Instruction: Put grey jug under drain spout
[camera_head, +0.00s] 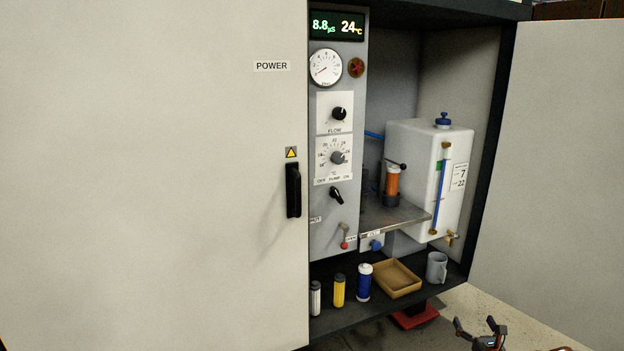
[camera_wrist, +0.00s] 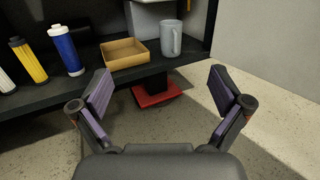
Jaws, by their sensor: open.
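The grey jug (camera_head: 436,267) stands upright on the dark lower shelf, at its right end, with its handle to the right. It also shows in the wrist view (camera_wrist: 170,39). The drain spout (camera_head: 451,238) is a small brass tap low on the white tank (camera_head: 406,180); it sits above the jug and a little to its right. I cannot tell how they line up in depth. My gripper (camera_head: 480,328) is open and empty, low in front of the cabinet. In the wrist view its fingers (camera_wrist: 160,84) are spread wide, short of the shelf and apart from the jug.
A cardboard tray (camera_head: 397,291) sits left of the jug. A blue-and-white cartridge (camera_head: 364,281), a yellow one (camera_head: 338,290) and a white one (camera_head: 315,298) stand further left. The open cabinet door (camera_head: 560,150) bounds the right. A red base (camera_wrist: 156,97) lies below the shelf.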

